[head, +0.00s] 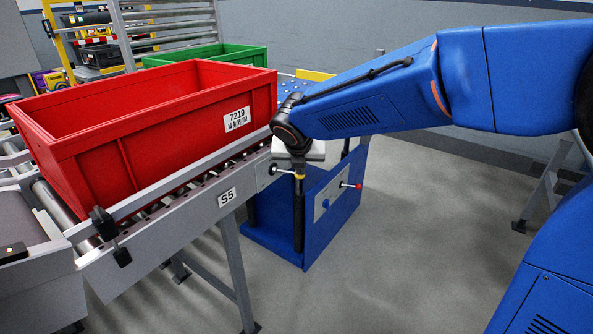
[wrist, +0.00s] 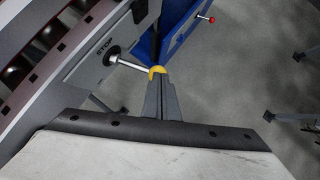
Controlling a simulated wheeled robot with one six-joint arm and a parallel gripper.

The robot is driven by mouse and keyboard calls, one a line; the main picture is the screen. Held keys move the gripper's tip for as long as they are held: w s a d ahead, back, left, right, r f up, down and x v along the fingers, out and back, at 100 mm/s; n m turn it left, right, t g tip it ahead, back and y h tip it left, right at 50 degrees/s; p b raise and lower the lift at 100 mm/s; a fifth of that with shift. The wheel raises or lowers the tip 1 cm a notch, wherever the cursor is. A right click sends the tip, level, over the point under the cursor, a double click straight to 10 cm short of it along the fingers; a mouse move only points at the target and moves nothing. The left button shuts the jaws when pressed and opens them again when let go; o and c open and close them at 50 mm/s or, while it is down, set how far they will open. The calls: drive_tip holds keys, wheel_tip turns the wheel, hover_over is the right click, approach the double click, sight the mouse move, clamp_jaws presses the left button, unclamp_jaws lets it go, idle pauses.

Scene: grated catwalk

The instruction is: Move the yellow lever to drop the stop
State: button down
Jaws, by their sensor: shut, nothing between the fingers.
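The yellow lever is a silver rod coming out of the conveyor's side rail, tipped with a yellow knob (wrist: 157,70); its base sits beside the word STOP in the wrist view. In the head view the yellow knob (head: 299,177) shows small below my wrist. My gripper (wrist: 160,80) is shut and empty, its fingertips right at the knob and covering part of it. I cannot tell whether they touch. In the head view my gripper (head: 298,168) is mostly hidden by the wrist. I cannot make out the stop itself.
A red crate (head: 95,150) labelled 7219 sits on the roller conveyor marked S5 (head: 195,215). A blue stand (head: 325,215) with a red-knobbed lever (head: 357,186) stands just right of the conveyor's end. A green crate (head: 235,55) is behind. Grey floor is open at right.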

drive_tip(key=shift+w+d, duration=0.25)
drive_tip(key=shift+w, duration=0.2)
idle(0.6)
